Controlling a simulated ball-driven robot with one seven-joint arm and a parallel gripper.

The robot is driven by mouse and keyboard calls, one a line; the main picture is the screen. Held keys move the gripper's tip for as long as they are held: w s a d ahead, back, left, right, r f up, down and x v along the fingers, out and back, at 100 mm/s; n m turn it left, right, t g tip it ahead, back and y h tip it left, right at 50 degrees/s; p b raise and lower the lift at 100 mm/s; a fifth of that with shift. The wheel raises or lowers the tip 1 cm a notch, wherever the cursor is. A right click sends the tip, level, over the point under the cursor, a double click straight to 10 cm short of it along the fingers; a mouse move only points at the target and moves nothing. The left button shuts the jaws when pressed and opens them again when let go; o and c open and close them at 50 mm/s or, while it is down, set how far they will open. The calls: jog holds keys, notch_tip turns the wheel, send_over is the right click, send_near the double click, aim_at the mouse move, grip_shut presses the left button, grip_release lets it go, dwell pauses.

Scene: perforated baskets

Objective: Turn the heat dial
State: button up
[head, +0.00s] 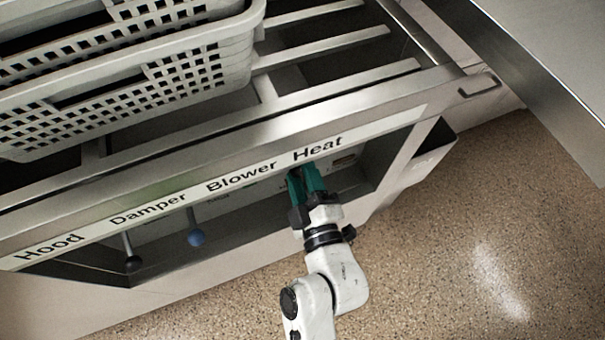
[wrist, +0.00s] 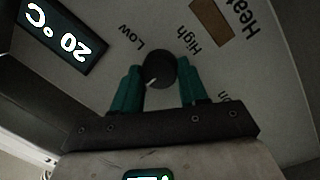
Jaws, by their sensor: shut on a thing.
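The heat dial (wrist: 158,70) is a round black knob with a pale pointer mark, between the printed words "Low" and "High" in the wrist view. My gripper (wrist: 160,88) has its two green fingers on either side of the dial, shut on it. In the head view my gripper (head: 307,180) reaches into the recessed panel under the "Heat" label (head: 318,148). The fingers and the label strip hide the dial there.
A display (wrist: 62,38) reading 20 °C sits at the upper left in the wrist view. A black knob (head: 132,263) and a blue knob (head: 196,237) hang to the left. Grey perforated baskets (head: 190,75) stand above on the metal frame. Speckled floor (head: 450,250) is clear at right.

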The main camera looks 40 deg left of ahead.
jog(key=shift+w+d+m+g+y+p, duration=0.1)
jog(key=shift+m+g+y+p, duration=0.75)
jog(key=shift+m, duration=4.7)
jog(key=shift+w+a+m+g+h+p, duration=0.2)
jog(key=shift+m+p, duration=1.4)
jog(key=shift+m, duration=3.9)
jog(key=shift+s+d+m+g+y+p, duration=0.15)
jog(key=shift+m+g+p, duration=0.8)
jog(key=shift+m, duration=4.6)
jog(key=shift+t+p, duration=0.3)
jog(key=o, duration=1.1)
jog(key=shift+c, duration=0.2)
